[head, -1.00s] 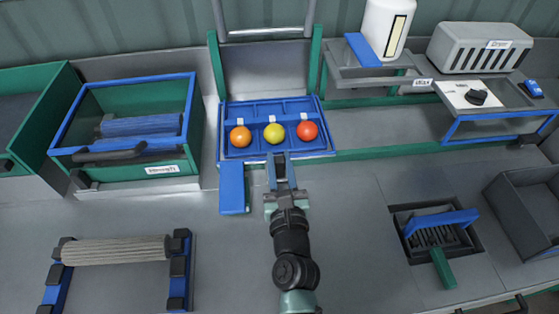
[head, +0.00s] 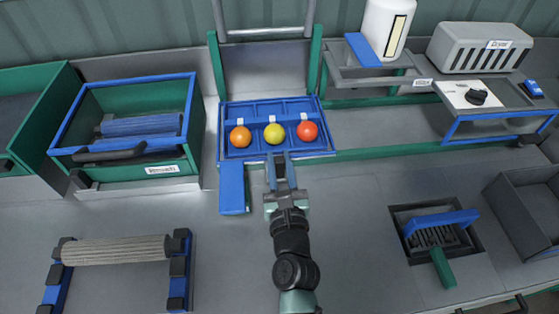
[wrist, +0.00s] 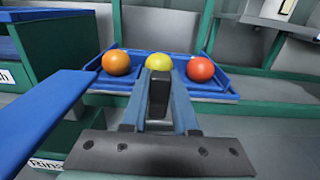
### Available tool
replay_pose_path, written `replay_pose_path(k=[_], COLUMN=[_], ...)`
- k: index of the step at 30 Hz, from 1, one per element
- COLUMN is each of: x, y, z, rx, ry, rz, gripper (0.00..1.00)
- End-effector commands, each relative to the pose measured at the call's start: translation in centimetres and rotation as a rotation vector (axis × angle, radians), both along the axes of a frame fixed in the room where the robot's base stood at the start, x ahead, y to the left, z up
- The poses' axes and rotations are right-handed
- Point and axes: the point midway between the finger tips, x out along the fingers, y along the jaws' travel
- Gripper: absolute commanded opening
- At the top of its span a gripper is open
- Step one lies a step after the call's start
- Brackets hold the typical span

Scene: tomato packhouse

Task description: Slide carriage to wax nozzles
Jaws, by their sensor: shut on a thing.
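The carriage looks to be the blue tray (head: 232,155), which sits below a grey upright panel between green posts. It holds an orange tomato (head: 240,136), a yellow tomato (head: 274,134) and a red tomato (head: 308,131) in a row, each by a small white tag. My gripper (head: 280,165) is at the middle of the tray's front edge, below the yellow tomato. In the wrist view, my gripper (wrist: 158,90) is shut on a dark upright block (wrist: 158,95), seemingly the carriage handle. The block's join to the tray is hidden. Nozzles cannot be made out.
A white bottle (head: 388,30) stands above a grey frame (head: 365,75) on the right, beyond a green rail (head: 400,148). A vented grey box (head: 480,48) is farther right. A blue-rimmed bin (head: 128,160) stands left. A blue flap (head: 232,188) juts forward beside my gripper.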

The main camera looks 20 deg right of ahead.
Motion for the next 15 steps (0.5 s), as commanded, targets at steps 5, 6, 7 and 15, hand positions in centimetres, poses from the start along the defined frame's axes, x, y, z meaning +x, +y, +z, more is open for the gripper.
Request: replay_pose_path(k=[5, 6, 7, 15], x=[-0.1, -0.2, -0.3, -1.6], y=[-0.3, -0.5, -0.8, -5.5], z=[-0.2, -0.2, -0.3, -0.6], rx=[0.002, 0.001, 0.0, -0.002], ry=[0.002, 0.001, 0.001, -0.002], rz=[0.0, -0.001, -0.002, -0.011], gripper=[0.0, 0.0, 0.0, 0.0])
